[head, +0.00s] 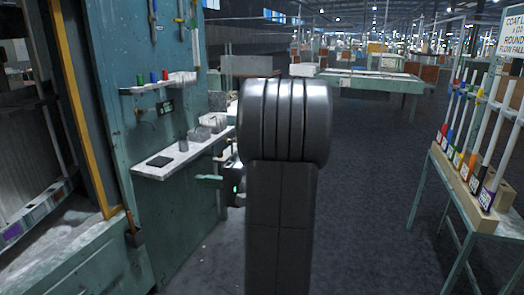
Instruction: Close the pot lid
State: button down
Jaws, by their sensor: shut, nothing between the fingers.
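No pot and lid can be made out for certain in the head view. A small dark grey cup (183,145) and a grey container (199,134) stand on the pale shelf (160,171) at the left. A flat black piece (159,161) lies near the shelf's front end. My gripper (207,178) shows small, just below the shelf's far part, as a greenish bar beside a dark wrist with a green light. It looks shut and empty. My own dark arm link covers the middle of the view and hides what is behind it.
A teal cabinet (128,84) rises at the left beside an open machine. The dark floor (371,190) between is clear. A teal bench (372,81) stands farther back.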

aim_at(217, 100)
jog(key=i, duration=2)
jog(key=i+l+u, duration=0.1)
jog(key=i, duration=0.85)
jog(key=i+l, duration=0.1)
jog(key=i, duration=0.9)
